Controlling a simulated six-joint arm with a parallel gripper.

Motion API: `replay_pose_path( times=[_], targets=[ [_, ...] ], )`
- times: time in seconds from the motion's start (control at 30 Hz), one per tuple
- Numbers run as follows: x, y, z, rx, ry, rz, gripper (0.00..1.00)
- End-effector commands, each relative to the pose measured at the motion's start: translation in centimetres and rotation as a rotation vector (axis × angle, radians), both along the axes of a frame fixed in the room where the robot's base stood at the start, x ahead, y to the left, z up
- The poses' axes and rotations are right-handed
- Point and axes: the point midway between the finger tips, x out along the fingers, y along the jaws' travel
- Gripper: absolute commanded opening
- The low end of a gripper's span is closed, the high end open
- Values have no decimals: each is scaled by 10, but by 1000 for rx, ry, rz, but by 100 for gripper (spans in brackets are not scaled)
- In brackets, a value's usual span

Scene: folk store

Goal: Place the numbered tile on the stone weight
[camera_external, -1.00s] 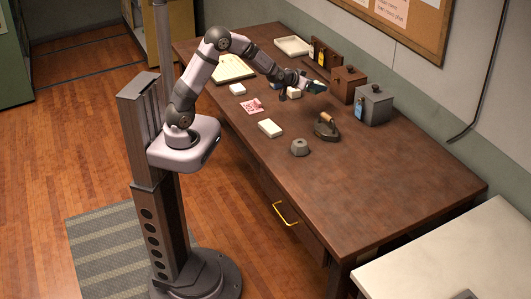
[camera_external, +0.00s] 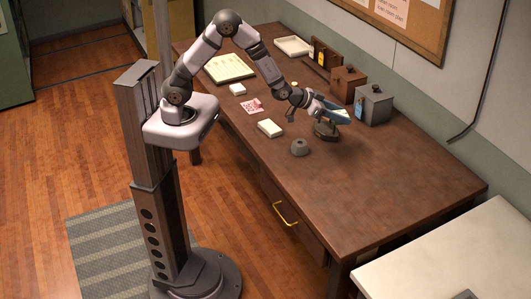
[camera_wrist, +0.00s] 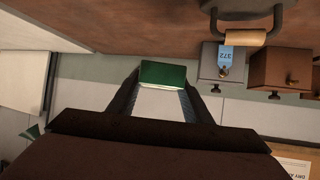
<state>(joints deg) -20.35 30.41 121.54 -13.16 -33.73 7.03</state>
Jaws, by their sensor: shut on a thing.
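My gripper (camera_wrist: 162,92) is shut on a green-backed tile (camera_wrist: 163,74), which sits between the fingertips in the wrist view; no number shows on the side I see. In the external view my gripper (camera_external: 340,114) is held in the air, overlapping the iron in the picture. The stone weight (camera_external: 300,147) is a small grey round block with a dimple in its top. It stands on the brown desk (camera_external: 385,190), in front of and left of the iron, with nothing on it. The stone weight is not visible in the wrist view.
A dark iron (camera_external: 326,131) with a wooden handle (camera_wrist: 238,38) stands beside the weight. Behind are a grey box (camera_external: 374,104) with a blue tag and a brown box (camera_external: 348,84). A pale block (camera_external: 270,128) lies left. The desk's right half is clear.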

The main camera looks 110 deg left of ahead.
Motion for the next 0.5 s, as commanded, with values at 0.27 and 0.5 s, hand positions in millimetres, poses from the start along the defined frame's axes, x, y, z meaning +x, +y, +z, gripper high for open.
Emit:
replay_pose_path(
  times=[0.27, 0.5],
  targets=[
    [-28, -93, -13, -2, 6, -91, 19],
    [-81, -108, -32, 1, 6, -14, 19]
  ],
)
